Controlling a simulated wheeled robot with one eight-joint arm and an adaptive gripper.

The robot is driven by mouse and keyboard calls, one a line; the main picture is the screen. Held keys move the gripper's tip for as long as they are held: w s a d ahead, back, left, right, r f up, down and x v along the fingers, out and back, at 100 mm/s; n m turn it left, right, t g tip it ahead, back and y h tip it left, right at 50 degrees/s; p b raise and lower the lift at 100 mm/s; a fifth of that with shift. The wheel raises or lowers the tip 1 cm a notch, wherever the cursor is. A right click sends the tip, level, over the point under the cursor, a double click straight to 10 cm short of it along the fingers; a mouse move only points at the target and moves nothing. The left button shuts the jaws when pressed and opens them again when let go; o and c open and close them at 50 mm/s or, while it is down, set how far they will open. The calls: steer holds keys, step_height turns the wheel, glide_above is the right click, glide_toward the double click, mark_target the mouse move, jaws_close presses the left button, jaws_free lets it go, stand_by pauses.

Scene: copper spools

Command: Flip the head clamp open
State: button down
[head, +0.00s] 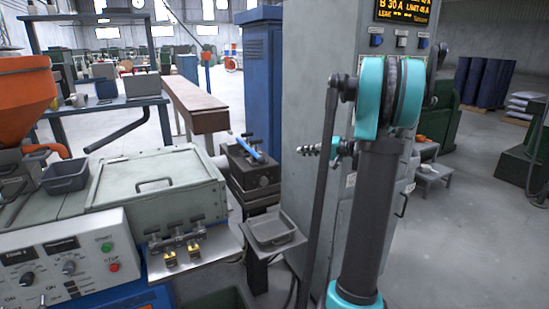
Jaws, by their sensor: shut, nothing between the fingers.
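The head clamp appears to be the blue lever (251,148) lying slanted across the top of a dark metal block (262,178), right of the machine's grey cover. The lever is small here, and I cannot tell how its far end is fastened. My gripper (305,150) seems to be the small segmented grey piece at the end of my teal-jointed arm, in front of the tall grey cabinet. It points left, toward the block, and looks narrow and shut, with nothing seen in it. A clear gap shows between it and the lever. Its fingers are too small to make out well.
The tall grey cabinet (303,80) stands close behind my arm. A grey tray (270,230) sits on a low stand below the block. A metal shelf with small brass-tipped fittings (183,256) juts from the machine. A long brown-topped bench (198,100) runs behind.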

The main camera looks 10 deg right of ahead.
steer(key=s+a+x, duration=0.1)
steer(key=s+x, duration=0.1)
steer(key=x, duration=1.1)
steer(key=shift+s+a+f, duration=0.2)
steer(key=shift+a+f, duration=0.05)
steer(key=shift+f, duration=0.1)
steer(key=a, duration=0.1)
steer(key=s+a, duration=0.1)
steer(key=a, duration=0.3)
steer(key=shift+s, duration=0.3)
